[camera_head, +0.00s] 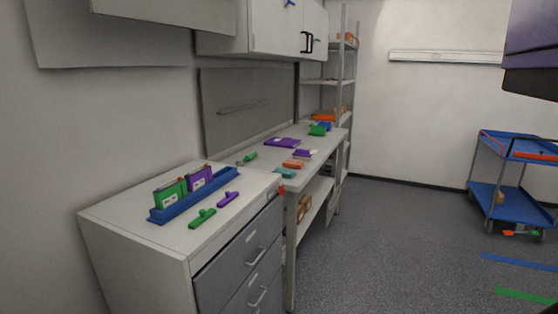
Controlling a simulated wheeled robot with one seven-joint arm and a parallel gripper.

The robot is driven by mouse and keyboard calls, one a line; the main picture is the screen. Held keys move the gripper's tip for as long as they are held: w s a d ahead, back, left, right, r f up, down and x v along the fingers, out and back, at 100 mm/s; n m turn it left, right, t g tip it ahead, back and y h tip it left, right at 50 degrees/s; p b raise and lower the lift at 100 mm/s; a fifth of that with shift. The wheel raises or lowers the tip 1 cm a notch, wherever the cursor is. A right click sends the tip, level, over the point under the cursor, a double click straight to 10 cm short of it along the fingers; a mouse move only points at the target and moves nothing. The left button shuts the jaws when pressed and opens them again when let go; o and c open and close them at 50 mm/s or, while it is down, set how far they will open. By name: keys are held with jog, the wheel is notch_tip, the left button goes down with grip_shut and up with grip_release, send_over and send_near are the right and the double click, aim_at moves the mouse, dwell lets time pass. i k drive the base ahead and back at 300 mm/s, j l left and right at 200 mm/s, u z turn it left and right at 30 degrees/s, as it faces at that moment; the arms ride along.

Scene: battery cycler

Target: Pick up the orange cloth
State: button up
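No orange cloth is clear enough to name with certainty. A small flat orange item (293,164) lies on the long bench, between a teal item (285,173) and a small purple-and-white item (302,153); it may be a folded cloth, but it is too small to tell. Another orange item (323,117) lies by the bench's far end, near blue and green items. My gripper is not in view. A large purple and black shape at the upper right edge may be part of my arm.
A grey drawer cabinet (105,222) stands in front, with a blue rack (160,217) holding green and purple modules. The long bench (262,160) continues behind it. A blue cart (513,200) stands at the right. The grey floor (400,235) between is clear.

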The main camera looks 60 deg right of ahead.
aim_at(288, 163)
jog(key=z, duration=1.6)
jog(key=u, duration=2.45)
jog(key=z, duration=2.45)
jog(key=i+l+u, duration=0.35)
jog(key=i+l, duration=0.25)
jog(key=i, duration=0.2)
